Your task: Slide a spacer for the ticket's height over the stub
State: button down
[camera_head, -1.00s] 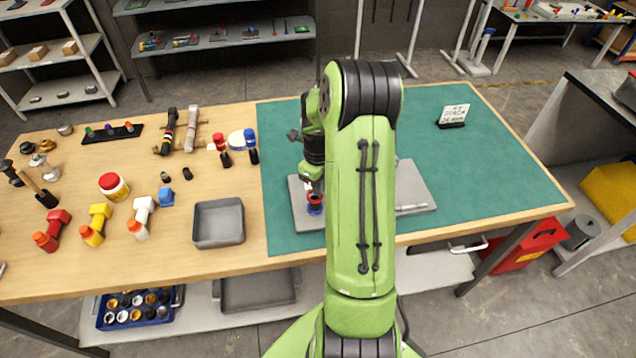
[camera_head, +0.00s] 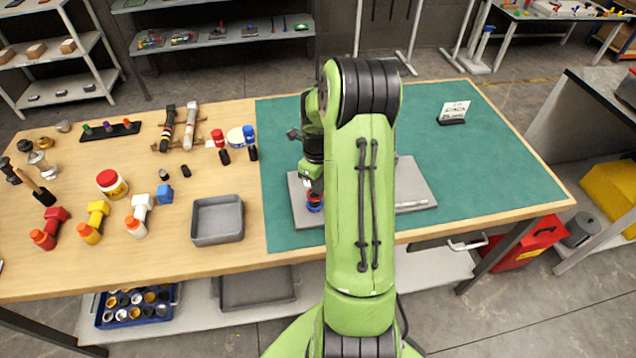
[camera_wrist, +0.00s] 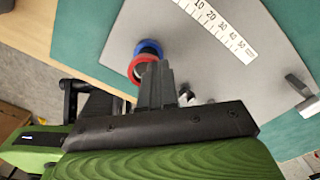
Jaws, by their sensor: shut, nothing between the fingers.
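My gripper (camera_wrist: 157,84) is shut and empty; in the head view (camera_head: 312,188) it is low over the grey plate, partly hidden by my arm. A red ring (camera_wrist: 143,68) and a blue ring (camera_wrist: 149,47) sit together on the plate, red nearer the wrist camera. The fingertips are right beside the red ring; I cannot tell whether they touch it. The rings also show in the head view as red over blue (camera_head: 314,208). I cannot make out the stub. The ticket card (camera_head: 455,109) stands upright on the green mat; its writing is too small to read.
The grey plate (camera_wrist: 215,75) carries a numbered scale (camera_wrist: 218,27) and a metal piece (camera_wrist: 301,86). The green mat (camera_head: 490,170) is clear on the right.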

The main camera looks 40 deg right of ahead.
jog(key=c, duration=1.3)
grip_release()
jog(key=shift+c, duration=0.2)
jog(key=shift+r, duration=0.1)
notch_tip(320, 180, up, 16)
jog(key=p, duration=0.2)
jog(key=shift+f, duration=0.2)
